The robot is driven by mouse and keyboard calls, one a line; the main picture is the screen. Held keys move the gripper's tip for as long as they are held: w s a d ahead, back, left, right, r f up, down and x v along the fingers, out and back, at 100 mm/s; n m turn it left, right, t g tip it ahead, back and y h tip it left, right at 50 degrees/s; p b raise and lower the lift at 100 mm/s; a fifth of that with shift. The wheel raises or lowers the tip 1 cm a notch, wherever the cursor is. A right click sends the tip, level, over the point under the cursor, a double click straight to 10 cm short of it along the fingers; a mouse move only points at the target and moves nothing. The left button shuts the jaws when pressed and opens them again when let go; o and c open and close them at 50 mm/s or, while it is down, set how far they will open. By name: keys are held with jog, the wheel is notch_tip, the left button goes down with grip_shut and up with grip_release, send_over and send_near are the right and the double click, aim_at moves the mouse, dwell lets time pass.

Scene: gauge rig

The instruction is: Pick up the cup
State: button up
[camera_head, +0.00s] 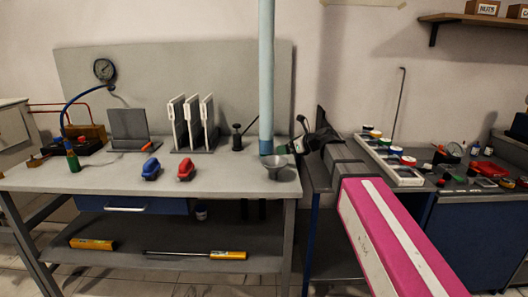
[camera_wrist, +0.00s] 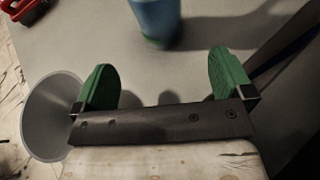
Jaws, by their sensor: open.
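Nothing in view is plainly a cup. The nearest to one is a grey flared vessel, cup-like or a funnel (camera_head: 274,163), on the workbench by its right front edge. It also shows at the left in the wrist view (camera_wrist: 42,120), beside the left finger and outside the jaws. A tall light-blue tube (camera_head: 266,75) stands on the bench behind it, with a darker band at its foot. In the wrist view a blue cylinder (camera_wrist: 155,15), apparently this tube, is beyond the fingertips. My gripper (camera_head: 289,147) (camera_wrist: 160,65) has green fingers, spread and empty.
Blue (camera_head: 151,169) and red (camera_head: 186,169) handled items lie left of the vessel. A rack of white panels (camera_head: 193,124) stands behind. A white tray (camera_head: 402,177) is on the right bench. The bench front is largely clear between left items and vessel.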

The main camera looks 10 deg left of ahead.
aim_at(272, 149)
jog(key=x, duration=1)
jog(key=shift+a+f, duration=0.15)
jog(key=c, duration=1)
